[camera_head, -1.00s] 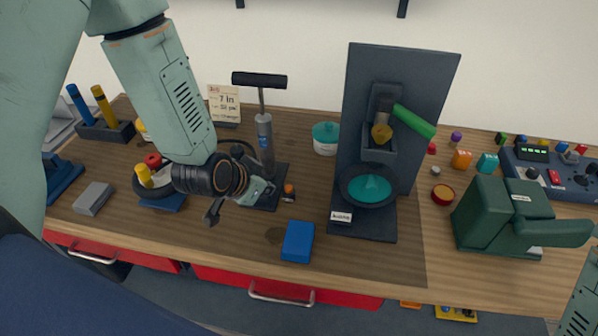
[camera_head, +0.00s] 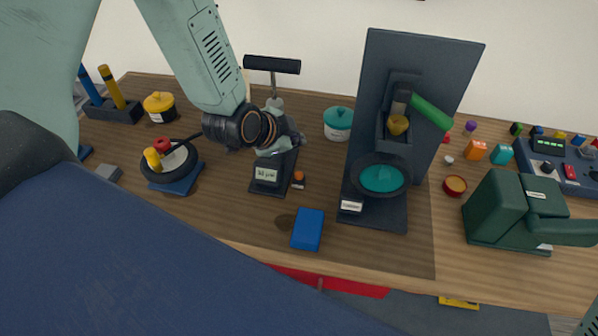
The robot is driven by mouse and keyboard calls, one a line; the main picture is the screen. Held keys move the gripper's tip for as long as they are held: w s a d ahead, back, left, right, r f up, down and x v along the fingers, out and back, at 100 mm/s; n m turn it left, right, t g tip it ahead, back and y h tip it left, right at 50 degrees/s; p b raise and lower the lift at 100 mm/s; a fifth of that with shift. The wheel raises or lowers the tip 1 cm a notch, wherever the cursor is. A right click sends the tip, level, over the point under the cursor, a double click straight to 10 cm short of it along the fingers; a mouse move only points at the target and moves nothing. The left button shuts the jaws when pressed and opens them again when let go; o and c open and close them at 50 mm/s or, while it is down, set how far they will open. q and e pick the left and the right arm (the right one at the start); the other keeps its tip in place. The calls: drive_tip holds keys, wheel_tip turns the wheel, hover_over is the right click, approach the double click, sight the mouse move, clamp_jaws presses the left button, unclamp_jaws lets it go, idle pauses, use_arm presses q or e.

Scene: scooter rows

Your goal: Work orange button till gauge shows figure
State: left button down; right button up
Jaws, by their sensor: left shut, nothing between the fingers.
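A floor pump with a black T-handle (camera_head: 272,65) stands on a dark base at the back of the bench. A pale label or gauge face (camera_head: 266,174) is on the front of the base; its small figures are too blurred to read surely. The orange button (camera_head: 299,176) sits on a small block at the base's right. My left gripper (camera_head: 284,143) is shut and empty, in front of the pump's barrel, above and slightly left of the button. It hides most of the barrel. My right gripper is out of view.
A wheel (camera_head: 170,160) lies on a blue stand left of the pump, with a black hose. A blue block (camera_head: 307,230) lies in front. A dark stand with a teal bowl (camera_head: 382,179) rises at right. A green machine (camera_head: 505,210) is farther right.

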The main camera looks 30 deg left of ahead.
use_arm(q)
drive_tip(key=b, duration=0.7)
hover_over(297, 176)
wheel_tip(297, 176, down, 8)
drive_tip(key=shift+r, duration=0.2)
drive_tip(key=shift+s+f+b, duration=0.25)
drive_tip(key=shift+f+b, duration=0.25)
drive_tip(key=shift+f, duration=0.25)
drive_tip(key=shift+w+f, duration=0.1)
drive_tip(key=shift+w, duration=0.25)
drive_tip(key=shift+s, duration=0.1)
drive_tip(key=shift+s, duration=0.2)
drive_tip(key=shift+w, duration=0.25)
